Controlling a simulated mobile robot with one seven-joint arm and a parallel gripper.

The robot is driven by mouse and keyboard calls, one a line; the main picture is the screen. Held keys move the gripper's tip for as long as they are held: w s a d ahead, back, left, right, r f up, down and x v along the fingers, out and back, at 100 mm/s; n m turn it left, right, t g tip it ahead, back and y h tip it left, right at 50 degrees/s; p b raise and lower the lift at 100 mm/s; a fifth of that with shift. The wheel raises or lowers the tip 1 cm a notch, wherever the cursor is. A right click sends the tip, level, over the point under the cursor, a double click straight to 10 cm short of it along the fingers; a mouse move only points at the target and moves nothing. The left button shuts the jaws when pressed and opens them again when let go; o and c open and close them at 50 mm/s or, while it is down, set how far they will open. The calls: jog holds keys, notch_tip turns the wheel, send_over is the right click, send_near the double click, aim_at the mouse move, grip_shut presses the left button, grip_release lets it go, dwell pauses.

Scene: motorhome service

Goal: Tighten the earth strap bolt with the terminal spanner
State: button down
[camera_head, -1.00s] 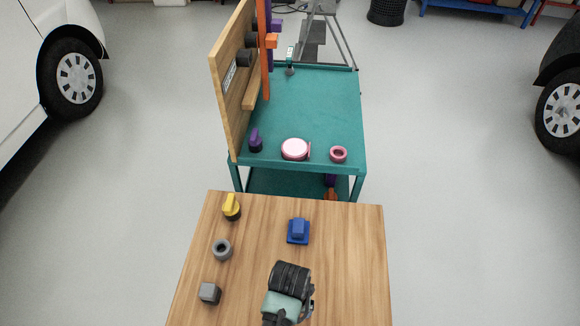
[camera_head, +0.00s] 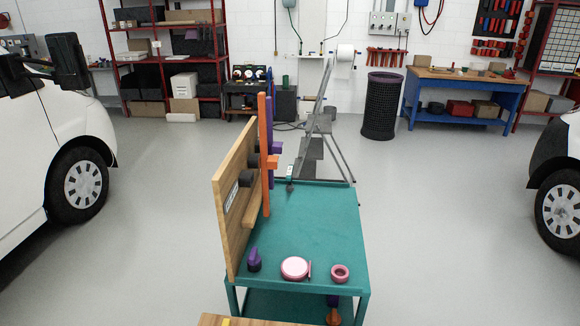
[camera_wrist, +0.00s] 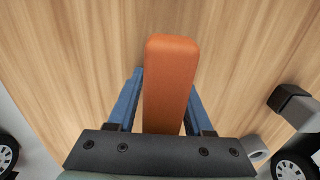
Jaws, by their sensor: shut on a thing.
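In the wrist view, my gripper (camera_wrist: 166,80) has its blue fingers shut on an orange bar (camera_wrist: 171,58), which points away over a wood-grain table top (camera_wrist: 70,60). I cannot tell from its visible part whether the bar is the terminal spanner. The head view does not show my gripper. There, a wooden board (camera_head: 230,200) stands on the left side of a teal cart, with an upright orange bar (camera_head: 265,170) and a purple bar (camera_head: 271,125) at its right face. I cannot identify the earth strap bolt in either view.
The teal cart (camera_head: 325,225) carries a purple knob (camera_head: 254,261), a pink disc (camera_head: 294,268) and a pink ring (camera_head: 340,273). A grey stepladder (camera_head: 320,135) stands behind it. Vans flank it, with open floor between. A grey-black block (camera_wrist: 293,104) and grey ring (camera_wrist: 256,149) are right in the wrist view.

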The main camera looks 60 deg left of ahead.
jog(key=shift+r, duration=0.1)
notch_tip(320, 180, up, 10)
jog(key=shift+f, duration=0.1)
dwell(0.6)
jog(key=c, duration=1)
grip_release()
grip_shut()
